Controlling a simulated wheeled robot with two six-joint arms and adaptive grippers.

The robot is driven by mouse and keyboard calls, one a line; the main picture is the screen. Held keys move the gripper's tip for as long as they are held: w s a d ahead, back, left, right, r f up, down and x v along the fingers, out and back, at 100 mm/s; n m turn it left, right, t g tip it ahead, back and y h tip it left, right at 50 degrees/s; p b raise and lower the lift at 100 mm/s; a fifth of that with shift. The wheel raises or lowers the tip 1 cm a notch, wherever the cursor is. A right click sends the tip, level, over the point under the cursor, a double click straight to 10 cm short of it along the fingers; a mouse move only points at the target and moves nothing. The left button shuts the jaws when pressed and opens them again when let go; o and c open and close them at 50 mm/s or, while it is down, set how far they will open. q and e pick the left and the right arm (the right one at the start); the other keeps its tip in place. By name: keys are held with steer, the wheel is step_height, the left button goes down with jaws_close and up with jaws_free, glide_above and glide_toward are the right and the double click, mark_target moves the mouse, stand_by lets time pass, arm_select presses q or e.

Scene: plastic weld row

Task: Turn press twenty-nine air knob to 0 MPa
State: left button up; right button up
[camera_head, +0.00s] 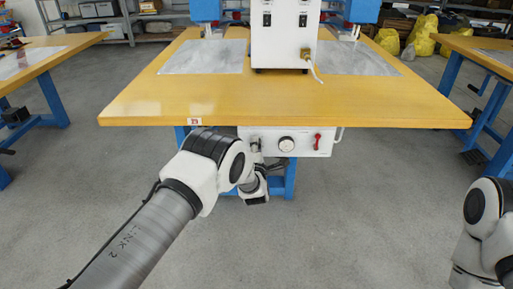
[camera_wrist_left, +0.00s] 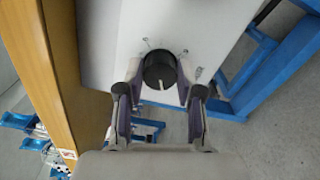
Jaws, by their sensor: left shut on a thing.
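The black air knob (camera_wrist_left: 160,70) with a pale pointer line stands on the white panel in the left wrist view. My left gripper (camera_wrist_left: 159,80) has a finger on each side of the knob and is shut on it. In the head view my left gripper (camera_head: 257,160) is at the left part of the white control panel (camera_head: 300,151) under the table's front edge; the knob is hidden there. A round gauge (camera_head: 287,144) is just right of the gripper; its reading is too small to tell. The number plate 29 (camera_head: 194,121) is on the table edge.
A red lever (camera_head: 317,141) and a side handle (camera_head: 339,134) are at the panel's right. The wooden tabletop (camera_head: 300,103) overhangs the panel, with blue legs below. A white press unit (camera_head: 285,35) stands on top. My right arm shows at lower right, its gripper out of frame.

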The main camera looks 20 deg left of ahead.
arm_select(q)
steer(key=shift+n, duration=1.9)
steer(key=o, duration=1.2)
steer(key=shift+c, duration=0.2)
steer(key=v, duration=1.2)
